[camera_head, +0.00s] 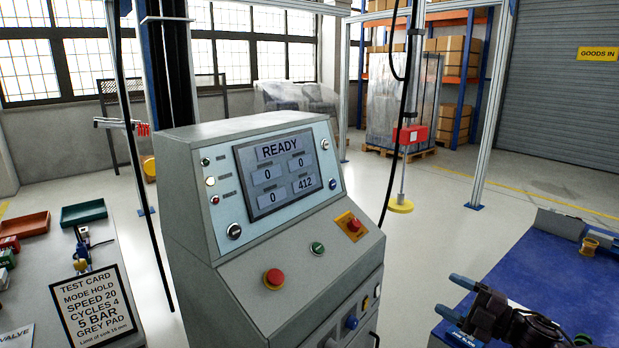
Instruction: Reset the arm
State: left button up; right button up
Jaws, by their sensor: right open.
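My right gripper (453,297) is at the lower right, over or beside the blue-topped table. Its two dark fingers with blue tips are spread apart, with nothing visible between them, and point left toward the console. My left gripper is not in view. The grey control console (190,200) stands in the middle, apart from the gripper. Its screen (282,172) reads READY, with 0, 0, 0 and 412. A red mushroom button (274,278), a green button (317,248) and a red button on a yellow plate (354,225) sit on its sloped panel.
A test card (93,305) stands on the grey bench at left, near red and green trays (83,212). The blue table (530,265) at right carries a grey block and a yellow part (590,245).

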jog(key=w+a+r+m+t+h, duration=0.1)
jog(key=a+r+m+t+h, duration=0.1)
jog(key=a+m+t+h, duration=0.15)
jog(key=s+a+f+m+h+b, duration=0.35)
jog(key=s+f+m+h, duration=0.25)
jog(key=s+f+m, duration=0.5)
pick_arm(q)
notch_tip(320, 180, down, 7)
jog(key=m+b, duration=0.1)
jog(key=b, duration=0.6)
pick_arm(e)
jog(key=s+d+f+m+g+h, duration=0.1)
jog(key=s+f+m+g+h, duration=0.15)
jog(key=s+f, duration=0.9)
jog(key=s+d+f+m+g+h, duration=0.3)
jog(key=s+f, duration=0.5)
jog(key=s, duration=0.6)
pick_arm(q)
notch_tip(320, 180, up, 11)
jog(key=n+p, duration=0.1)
jog(key=p, duration=1.4)
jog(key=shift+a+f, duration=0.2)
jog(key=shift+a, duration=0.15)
pick_arm(e)
notch_tip(320, 180, up, 10)
jog(key=m, duration=0.2)
jog(key=shift+s+r+t, duration=0.25)
jog(key=shift+s+t, duration=0.05)
jog(key=shift+s, duration=0.05)
